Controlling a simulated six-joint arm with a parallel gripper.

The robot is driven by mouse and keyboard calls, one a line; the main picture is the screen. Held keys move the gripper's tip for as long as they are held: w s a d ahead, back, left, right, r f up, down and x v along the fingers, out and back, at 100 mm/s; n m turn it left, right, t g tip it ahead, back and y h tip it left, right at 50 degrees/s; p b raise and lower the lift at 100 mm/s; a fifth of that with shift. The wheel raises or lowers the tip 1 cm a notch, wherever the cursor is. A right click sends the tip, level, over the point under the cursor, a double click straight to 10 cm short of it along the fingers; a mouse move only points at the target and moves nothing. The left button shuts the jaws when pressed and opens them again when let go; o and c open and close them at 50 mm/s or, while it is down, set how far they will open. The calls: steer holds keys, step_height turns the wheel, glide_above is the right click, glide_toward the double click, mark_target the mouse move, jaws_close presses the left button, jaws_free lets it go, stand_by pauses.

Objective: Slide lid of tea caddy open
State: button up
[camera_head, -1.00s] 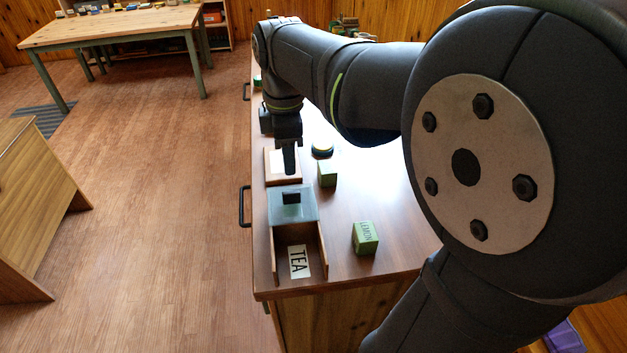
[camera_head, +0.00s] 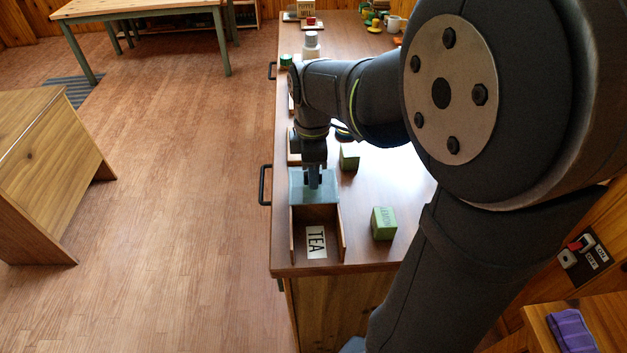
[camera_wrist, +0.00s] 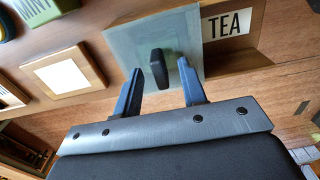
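The tea caddy (camera_head: 342,240) is an open-topped wooden box near the counter's front edge, with a white TEA label at its near end. Its grey-green, see-through lid (camera_head: 299,192) covers the far part; the near part is uncovered. The lid also shows in the wrist view (camera_wrist: 178,30), with a dark upright knob (camera_wrist: 159,68) on it. My gripper (camera_head: 313,182) is over the lid. In the wrist view my gripper (camera_wrist: 160,67) is open, one blue-grey finger on each side of the knob, with gaps between. In the head view my fingers mostly hide the knob.
A green LEMON box (camera_head: 384,223) stands right of the caddy, and another green box (camera_head: 349,157) stands farther back. A wooden tray with a white panel (camera_wrist: 92,65) lies beyond the lid. A black handle (camera_head: 265,185) projects from the counter's left side.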

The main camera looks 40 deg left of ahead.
jaws_close()
